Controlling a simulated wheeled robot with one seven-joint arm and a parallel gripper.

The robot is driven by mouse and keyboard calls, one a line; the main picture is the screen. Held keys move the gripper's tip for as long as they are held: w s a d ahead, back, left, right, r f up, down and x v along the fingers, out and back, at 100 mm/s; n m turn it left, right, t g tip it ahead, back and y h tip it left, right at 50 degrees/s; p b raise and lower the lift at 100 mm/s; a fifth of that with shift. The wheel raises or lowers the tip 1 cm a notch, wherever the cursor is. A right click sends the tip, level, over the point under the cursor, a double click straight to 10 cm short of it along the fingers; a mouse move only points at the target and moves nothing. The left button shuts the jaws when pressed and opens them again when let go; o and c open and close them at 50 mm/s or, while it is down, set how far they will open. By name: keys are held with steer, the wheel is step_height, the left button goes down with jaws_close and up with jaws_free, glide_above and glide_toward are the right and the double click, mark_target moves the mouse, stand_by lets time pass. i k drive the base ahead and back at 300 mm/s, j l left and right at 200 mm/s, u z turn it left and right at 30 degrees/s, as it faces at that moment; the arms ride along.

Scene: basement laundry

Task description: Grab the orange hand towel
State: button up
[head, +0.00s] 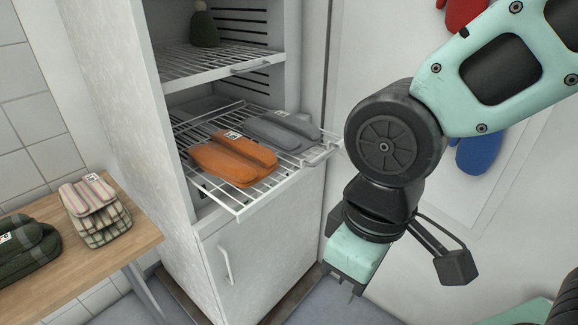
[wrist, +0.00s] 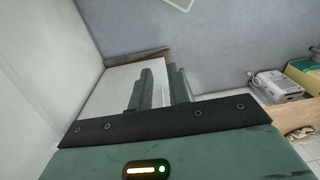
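The folded orange hand towel (head: 230,162) lies on a pulled-out white wire rack (head: 240,212) of a tall open cabinet. A folded grey towel (head: 280,131) lies beside it, behind and to the right. My gripper (head: 342,284) hangs to the right of the rack and lower in the picture, pointing down, apart from the towel. In the wrist view its two fingers (wrist: 160,90) stand apart with a gap between them and nothing held. The orange towel does not show in the wrist view.
An upper wire shelf (head: 215,60) holds a dark green item (head: 204,29). The cabinet's lower door (head: 268,255) is shut. A wooden table (head: 125,246) at left bears plaid (head: 95,210) and dark green (head: 28,250) folded cloths. Red (head: 462,12) and blue (head: 478,152) mitts hang at right.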

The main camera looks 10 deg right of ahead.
mark_target(230, 157)
steer(key=j+z, duration=0.3)
steer(key=j, duration=0.65)
steer(key=j+z, duration=0.3)
steer(key=j, duration=0.7)
